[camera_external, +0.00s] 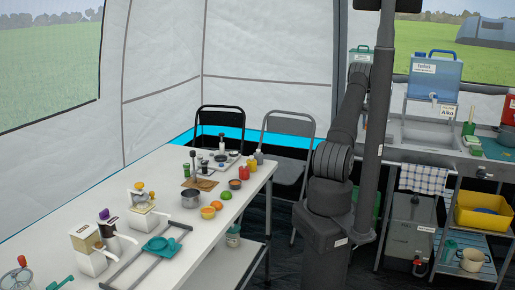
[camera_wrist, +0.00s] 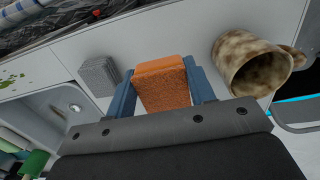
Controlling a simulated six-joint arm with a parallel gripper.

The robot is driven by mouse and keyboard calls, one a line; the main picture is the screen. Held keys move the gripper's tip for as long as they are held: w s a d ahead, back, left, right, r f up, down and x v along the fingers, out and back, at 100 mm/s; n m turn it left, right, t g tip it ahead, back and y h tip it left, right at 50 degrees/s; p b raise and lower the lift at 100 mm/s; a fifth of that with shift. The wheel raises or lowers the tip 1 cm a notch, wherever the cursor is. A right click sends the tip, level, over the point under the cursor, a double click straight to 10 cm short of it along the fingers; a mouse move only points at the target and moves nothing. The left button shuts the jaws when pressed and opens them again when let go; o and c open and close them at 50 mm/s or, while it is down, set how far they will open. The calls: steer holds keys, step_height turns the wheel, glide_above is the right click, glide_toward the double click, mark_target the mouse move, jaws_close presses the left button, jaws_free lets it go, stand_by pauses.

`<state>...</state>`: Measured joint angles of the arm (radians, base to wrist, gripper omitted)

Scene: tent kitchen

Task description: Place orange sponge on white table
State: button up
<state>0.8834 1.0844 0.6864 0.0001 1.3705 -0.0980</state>
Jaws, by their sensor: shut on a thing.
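In the wrist view, my gripper (camera_wrist: 163,88) is shut on the orange sponge (camera_wrist: 162,82), with a blue finger on each side of it. Whether the sponge touches the pale surface behind it cannot be told. In the external view, the long white table (camera_external: 150,167) stands at the left, with many items on it. My arm stands right of the table, beside the sink counter; my gripper and the sponge cannot be made out there.
In the wrist view, a grey sponge (camera_wrist: 99,75) is left of the gripper and a mottled brown mug (camera_wrist: 232,65) is close on its right.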

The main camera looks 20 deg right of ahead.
steer(key=shift+w+a+f, duration=0.25)
steer(key=shift+w+f, duration=0.55)
steer(key=shift+w, duration=0.3)
steer(key=shift+f, duration=1.85)
steer(key=shift+f, duration=0.15)
steer(key=o, duration=0.9)
steer(key=shift+o, duration=0.2)
step_height(320, 180, up, 11)
steer(key=shift+r, duration=0.65)
steer(key=shift+c, duration=1.1)
